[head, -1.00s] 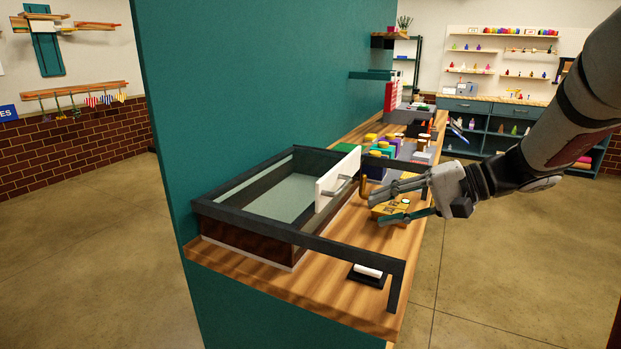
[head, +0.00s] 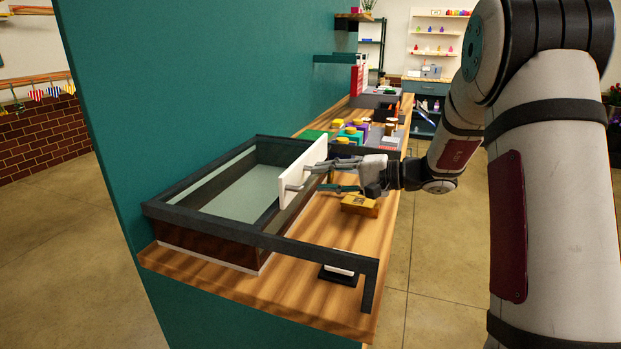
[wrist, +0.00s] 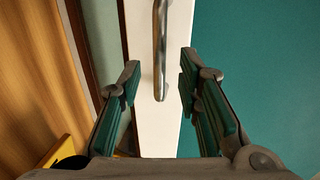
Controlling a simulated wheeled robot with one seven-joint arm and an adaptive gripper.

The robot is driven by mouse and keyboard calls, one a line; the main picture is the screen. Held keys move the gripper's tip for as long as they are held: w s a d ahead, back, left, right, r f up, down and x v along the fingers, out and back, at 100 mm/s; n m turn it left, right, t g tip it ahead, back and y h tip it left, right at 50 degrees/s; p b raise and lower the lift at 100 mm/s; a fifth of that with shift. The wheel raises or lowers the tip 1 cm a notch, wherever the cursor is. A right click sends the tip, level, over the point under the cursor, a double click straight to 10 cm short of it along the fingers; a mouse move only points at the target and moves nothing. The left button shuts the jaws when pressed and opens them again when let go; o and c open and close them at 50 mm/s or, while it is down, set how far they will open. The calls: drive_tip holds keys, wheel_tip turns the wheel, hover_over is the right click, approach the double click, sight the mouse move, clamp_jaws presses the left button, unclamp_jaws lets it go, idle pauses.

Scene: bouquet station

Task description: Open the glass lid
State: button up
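The glass lid (head: 240,203) lies flat and closed over a dark-framed case on the wooden counter, its pale glass set in a dark rim. A white panel (head: 302,170) stands upright at the case's right side and carries a curved metal handle (wrist: 160,45). My gripper (head: 314,178) is at the panel, reaching in from the right. In the wrist view my gripper (wrist: 160,75) is open, one finger on each side of the white panel and the handle's near end. I cannot tell whether either finger touches the handle.
A dark rail (head: 320,252) runs along the counter's near side. A white roll on a black stand (head: 340,268) and a yellow box (head: 360,204) sit on the counter (head: 290,285). Coloured items stand farther back. A teal wall (head: 200,80) rises behind the case.

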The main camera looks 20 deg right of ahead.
sight(310, 176)
drive_tip(key=shift+x, duration=2.15)
drive_tip(key=shift+s, duration=0.1)
clamp_jaws()
